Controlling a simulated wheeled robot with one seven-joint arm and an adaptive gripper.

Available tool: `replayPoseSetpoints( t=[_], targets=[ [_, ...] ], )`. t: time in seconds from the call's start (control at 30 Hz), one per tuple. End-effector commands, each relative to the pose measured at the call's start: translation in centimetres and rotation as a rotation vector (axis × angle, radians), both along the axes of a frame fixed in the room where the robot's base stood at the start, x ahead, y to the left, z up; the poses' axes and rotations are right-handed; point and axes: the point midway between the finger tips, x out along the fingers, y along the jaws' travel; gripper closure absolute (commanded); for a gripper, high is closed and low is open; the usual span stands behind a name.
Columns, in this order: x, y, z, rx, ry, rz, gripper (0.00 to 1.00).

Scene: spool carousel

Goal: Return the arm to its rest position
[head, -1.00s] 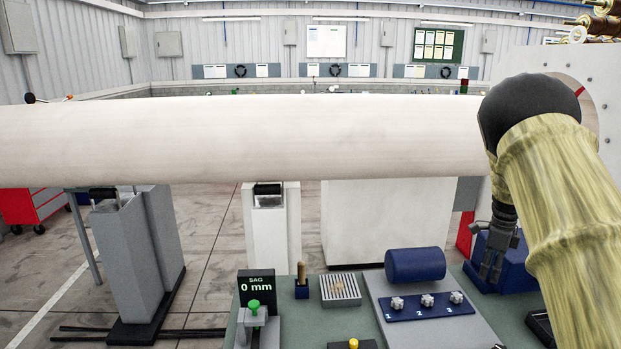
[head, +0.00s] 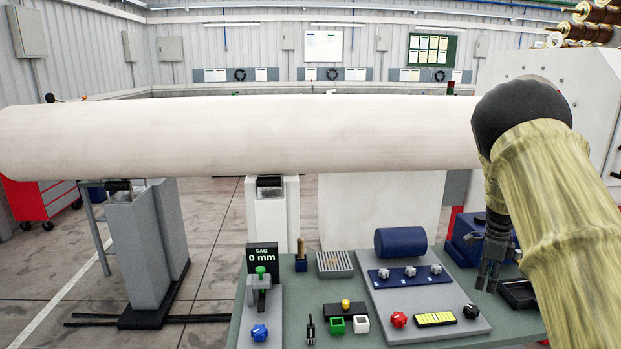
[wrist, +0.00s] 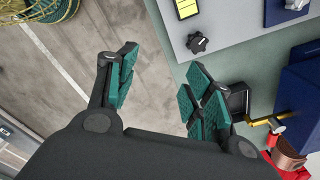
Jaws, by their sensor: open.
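My gripper (head: 487,277) hangs fingers-down at the right side of the bench in the head view, at the end of my arm. In the wrist view my gripper (wrist: 162,92) has its two green-padded fingers spread apart, with nothing between them. Below the fingers lie the concrete floor and the edge of the green bench (wrist: 228,72). In the head view my arm covers part of the bench's right side.
A long white roll (head: 240,138) spans the scene behind the bench. The bench carries a control panel (head: 440,300) with knobs, a blue cylinder (head: 400,242), a sag display (head: 262,257) and a blue box (head: 465,238). Open floor (head: 210,215) lies to the left.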

Motion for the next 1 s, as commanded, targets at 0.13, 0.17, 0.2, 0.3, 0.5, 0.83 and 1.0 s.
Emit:
replayPoseSetpoints(
  t=[0.13, 0.17, 0.2, 0.3, 0.5, 0.83, 1.0],
  targets=[
    [-1.2, 0.4, -3.4, -0.013, 0.015, 0.053, 0.49],
    [-1.4, 0.4, -3.9, -0.017, 0.017, 0.065, 0.49],
    [-2.0, 0.4, -4.8, -0.021, 0.02, 0.082, 0.49],
    [-3.4, 0.7, -7.3, -0.035, 0.029, 0.136, 0.49],
    [-6.7, 2.0, -15.1, -0.067, 0.068, 0.299, 0.49],
    [-17.2, 6.6, -30.6, -0.111, 0.147, 0.746, 0.49],
    [-23.8, 10.0, -37.1, -0.109, 0.175, 1.01, 0.49]
  ],
)
